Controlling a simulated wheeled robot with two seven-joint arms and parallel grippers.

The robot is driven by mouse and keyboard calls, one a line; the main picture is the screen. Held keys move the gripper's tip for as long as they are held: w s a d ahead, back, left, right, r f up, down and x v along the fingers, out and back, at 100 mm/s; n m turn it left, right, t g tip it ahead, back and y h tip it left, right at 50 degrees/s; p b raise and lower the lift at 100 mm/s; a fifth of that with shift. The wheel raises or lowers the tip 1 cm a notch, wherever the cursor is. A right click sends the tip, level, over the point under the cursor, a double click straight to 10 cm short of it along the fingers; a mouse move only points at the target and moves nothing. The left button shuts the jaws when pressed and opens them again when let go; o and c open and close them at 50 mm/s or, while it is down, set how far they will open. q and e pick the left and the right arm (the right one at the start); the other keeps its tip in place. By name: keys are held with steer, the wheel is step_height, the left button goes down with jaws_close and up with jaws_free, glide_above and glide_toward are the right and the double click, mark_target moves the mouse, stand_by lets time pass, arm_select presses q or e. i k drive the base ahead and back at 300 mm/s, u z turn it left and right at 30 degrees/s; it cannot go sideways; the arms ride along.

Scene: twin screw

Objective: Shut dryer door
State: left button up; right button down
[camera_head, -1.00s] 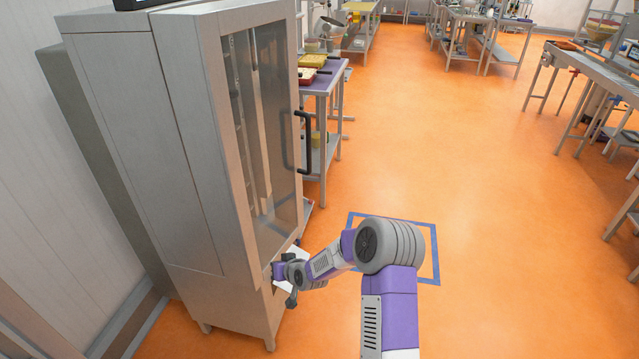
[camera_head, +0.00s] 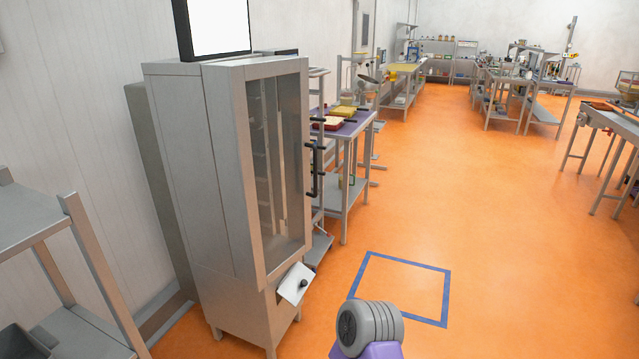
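The dryer (camera_head: 183,165) is a tall steel cabinet on short legs at the left of centre. Its door (camera_head: 227,175) has a steel frame, a glass pane and a black handle (camera_head: 316,169) on its right side. The door lies against the cabinet front and looks shut; I cannot tell whether a small gap is left. A white panel with a dark knob (camera_head: 303,283) sticks out low on the cabinet. A purple and grey link of my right arm shows at the bottom centre. Neither gripper is in view.
A blue floor square (camera_head: 447,300) lies right of the dryer. A purple-topped table (camera_head: 350,130) with trays stands behind it. A steel rack (camera_head: 75,215) is at the near left. The orange floor (camera_head: 500,220) on the right is open.

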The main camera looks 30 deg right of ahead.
mark_target(224, 83)
steer(key=z, duration=0.8)
steer(key=i, duration=1.85)
steer(key=u, duration=0.75)
